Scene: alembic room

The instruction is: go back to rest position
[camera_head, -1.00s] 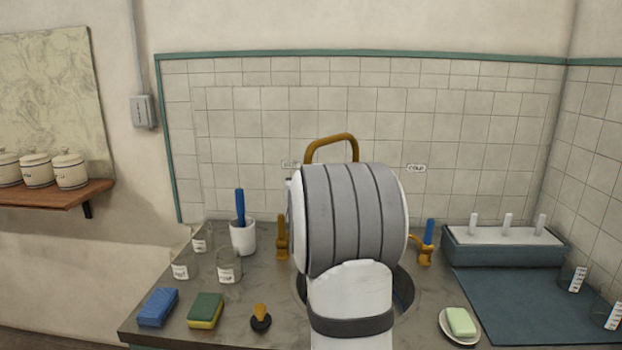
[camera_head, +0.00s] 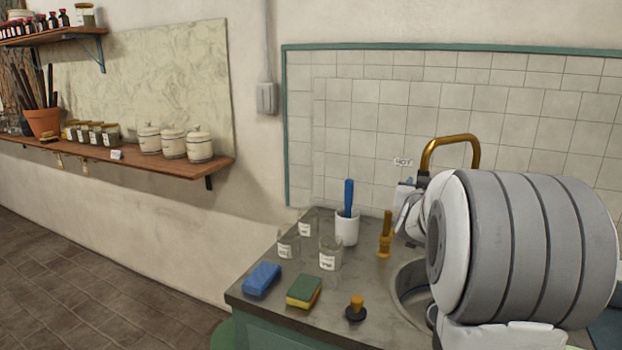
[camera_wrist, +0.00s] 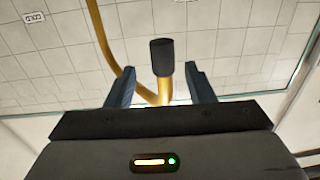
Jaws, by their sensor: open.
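My gripper (camera_wrist: 161,88) shows in the wrist view with its two dark fingers apart and nothing held between them. The brass faucet (camera_wrist: 105,45) rises just beyond the fingers, and its dark nozzle end (camera_wrist: 162,57) appears in the gap between them; I cannot tell how far away it is. The brass faucet (camera_head: 450,140) stands behind the arm at the tiled wall.
The sink (camera_head: 410,287) is partly hidden by my arm. A wall shelf (camera_head: 120,154) holds jars. The floor at left is clear.

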